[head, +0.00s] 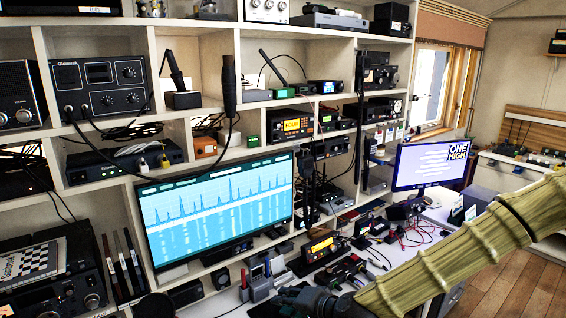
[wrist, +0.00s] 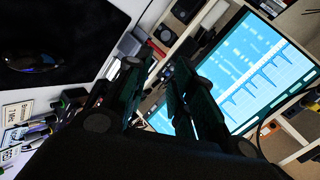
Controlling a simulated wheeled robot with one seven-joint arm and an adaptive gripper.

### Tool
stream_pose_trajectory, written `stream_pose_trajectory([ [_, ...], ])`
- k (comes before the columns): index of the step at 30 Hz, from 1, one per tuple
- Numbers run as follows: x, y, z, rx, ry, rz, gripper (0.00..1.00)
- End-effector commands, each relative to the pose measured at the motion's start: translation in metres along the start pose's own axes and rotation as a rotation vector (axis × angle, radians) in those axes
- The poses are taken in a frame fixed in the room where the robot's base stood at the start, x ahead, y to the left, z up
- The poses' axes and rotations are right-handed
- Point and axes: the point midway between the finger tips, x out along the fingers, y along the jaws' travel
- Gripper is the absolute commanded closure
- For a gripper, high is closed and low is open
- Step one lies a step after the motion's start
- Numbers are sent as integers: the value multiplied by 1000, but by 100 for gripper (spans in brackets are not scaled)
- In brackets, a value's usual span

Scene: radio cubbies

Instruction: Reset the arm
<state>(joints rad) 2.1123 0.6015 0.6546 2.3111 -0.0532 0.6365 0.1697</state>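My arm (head: 450,255), with a bamboo-like patterned surface, reaches in from the right in the head view. It slopes down to the left toward the bottom edge. My gripper (head: 303,300) is dark and low in the head view, in front of the desk below the large monitor. Its fingers are hard to make out there. In the wrist view my gripper (wrist: 165,68) shows two dark fingers with a gap between them. Nothing is held between them. The wrist view is strongly tilted.
A large monitor (head: 215,205) with a blue signal display stands before cubby shelves (head: 240,90) full of radios. It also shows in the wrist view (wrist: 235,75). A smaller monitor (head: 430,165) stands farther right. Small devices crowd the desk. Wooden floor (head: 510,285) is open at right.

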Motion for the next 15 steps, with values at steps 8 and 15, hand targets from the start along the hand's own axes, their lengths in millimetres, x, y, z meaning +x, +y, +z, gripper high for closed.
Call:
stream_pose_trajectory([
  [8, 8, 99, 64, -54, -100, 176, 76],
  [15, -15, 217, 136, -137, -227, 389, 76],
])
